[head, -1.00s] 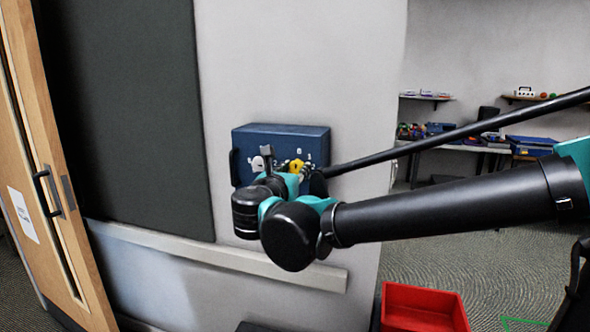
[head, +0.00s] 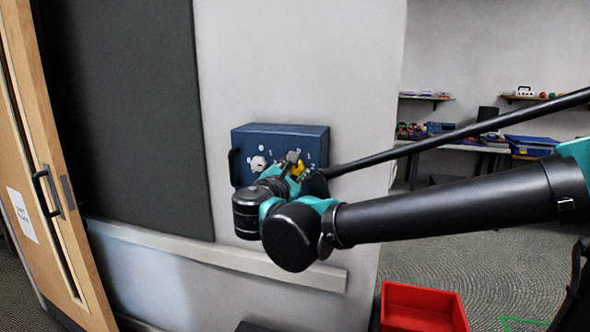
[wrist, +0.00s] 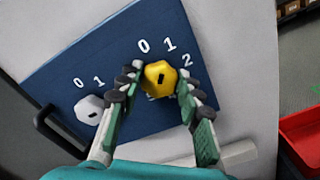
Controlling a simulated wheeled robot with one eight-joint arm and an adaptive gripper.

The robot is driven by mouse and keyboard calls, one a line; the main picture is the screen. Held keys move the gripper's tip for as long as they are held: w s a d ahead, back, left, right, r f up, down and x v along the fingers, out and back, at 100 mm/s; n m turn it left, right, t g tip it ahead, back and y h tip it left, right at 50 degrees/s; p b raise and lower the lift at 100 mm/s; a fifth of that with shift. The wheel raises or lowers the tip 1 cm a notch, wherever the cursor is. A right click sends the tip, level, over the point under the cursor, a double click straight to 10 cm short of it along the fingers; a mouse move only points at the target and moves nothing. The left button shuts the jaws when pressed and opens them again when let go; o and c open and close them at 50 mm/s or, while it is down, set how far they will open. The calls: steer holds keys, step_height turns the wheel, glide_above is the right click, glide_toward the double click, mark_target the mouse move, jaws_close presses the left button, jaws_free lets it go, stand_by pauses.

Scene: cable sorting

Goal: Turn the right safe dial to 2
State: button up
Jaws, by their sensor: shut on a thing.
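The blue safe (head: 245,139) is mounted on the wall and also shows in the wrist view (wrist: 60,75). Its right dial is a yellow knob (wrist: 160,70), partly visible in the head view (head: 299,169). Numerals 0, 1 and 2 run around its upper and right side. A dark slot marks the knob's face, tilted slightly right of upright; which numeral it points to is hard to tell. The left dial (wrist: 89,109) is white and stands apart from my fingers. My gripper (wrist: 156,86) is shut on the yellow dial, one finger on each side.
A black handle (wrist: 55,132) sticks out at the safe's left edge. A wall rail (head: 220,256) runs below the safe. A red bin (head: 425,306) stands on the floor at lower right. A wooden door (head: 40,150) is at far left.

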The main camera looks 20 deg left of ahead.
steer(key=m, duration=0.5)
steer(key=shift+f, duration=0.1)
steer(key=shift+d+m, duration=0.1)
steer(key=shift+m, duration=2.3)
steer(key=shift+f, duration=0.1)
steer(key=o, duration=1.2)
steer(key=shift+c, duration=0.2)
steer(key=s, duration=1.2)
